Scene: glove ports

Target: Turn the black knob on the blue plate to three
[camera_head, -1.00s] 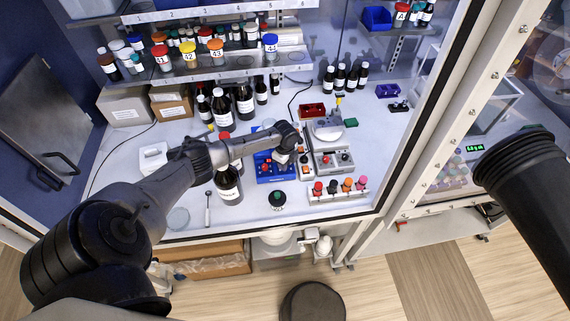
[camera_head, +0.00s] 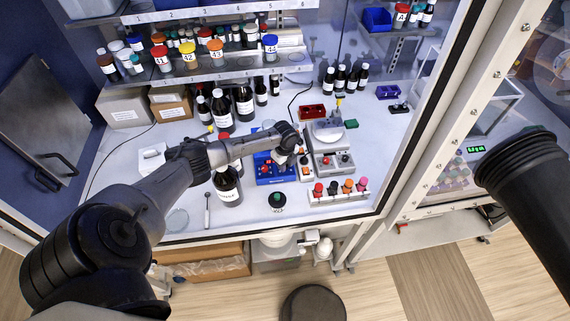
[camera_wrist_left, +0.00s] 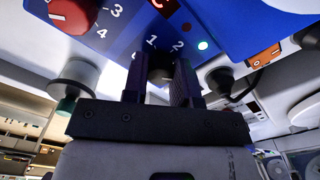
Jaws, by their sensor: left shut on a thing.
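The blue plate (camera_head: 268,178) lies on the cabinet floor, partly hidden by my left arm in the head view. It fills the top of the left wrist view (camera_wrist_left: 225,15). My left gripper (camera_wrist_left: 160,75) is shut on the black knob (camera_wrist_left: 160,73), which sits between its two fingers. White numerals 1 and 2 show beside the knob; the fingers hide its lower side and I cannot read its pointer. In the head view the left gripper (camera_head: 283,158) is over the plate. My right gripper is out of view.
A red knob (camera_wrist_left: 72,14) with 3 and 4 beside it and a lit lamp (camera_wrist_left: 203,45) are on the same plate. Brown bottles (camera_head: 228,185) stand left, and a rack of colored caps (camera_head: 338,195) in front.

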